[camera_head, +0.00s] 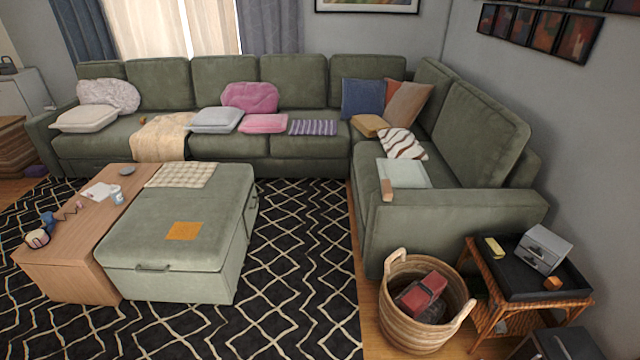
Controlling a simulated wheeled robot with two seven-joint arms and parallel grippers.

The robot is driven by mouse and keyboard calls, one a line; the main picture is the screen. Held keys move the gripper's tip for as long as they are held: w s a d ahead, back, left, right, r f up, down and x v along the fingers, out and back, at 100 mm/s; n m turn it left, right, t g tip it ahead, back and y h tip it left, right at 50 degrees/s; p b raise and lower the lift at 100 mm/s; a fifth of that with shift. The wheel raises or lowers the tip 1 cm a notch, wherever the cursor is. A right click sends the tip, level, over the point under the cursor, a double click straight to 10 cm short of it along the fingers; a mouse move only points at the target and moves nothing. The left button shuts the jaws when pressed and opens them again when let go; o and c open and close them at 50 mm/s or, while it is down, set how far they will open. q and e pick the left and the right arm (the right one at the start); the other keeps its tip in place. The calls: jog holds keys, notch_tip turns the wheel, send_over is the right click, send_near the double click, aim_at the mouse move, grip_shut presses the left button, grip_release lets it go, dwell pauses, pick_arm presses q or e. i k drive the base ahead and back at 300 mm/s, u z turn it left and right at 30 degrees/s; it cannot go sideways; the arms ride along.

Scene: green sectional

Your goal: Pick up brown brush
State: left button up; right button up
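I cannot make out a brush for certain. A small brown upright piece (388,189) stands at the front edge of the sofa's right section, against a pale cushion (404,173); its shape is too small to identify. A small orange-brown object (552,284) lies on the black-topped wicker side table (517,283). Another tiny orange-brown object (142,121) is on the sofa seat at the left. Neither of my grippers is in view.
A green sectional sofa (300,85) lines the back and right. A green ottoman (205,215) and wooden table (65,262) stand at left. A wicker basket (400,327) holding a red item stands in front of the sofa arm. The patterned rug (300,270) has clear room.

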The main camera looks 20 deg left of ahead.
aim_at(387, 193)
jog(key=u, duration=1.1)
jog(key=i, duration=1.1)
jog(key=z, duration=1.2)
jog(key=i, duration=0.9)
jog(key=z, duration=1.05)
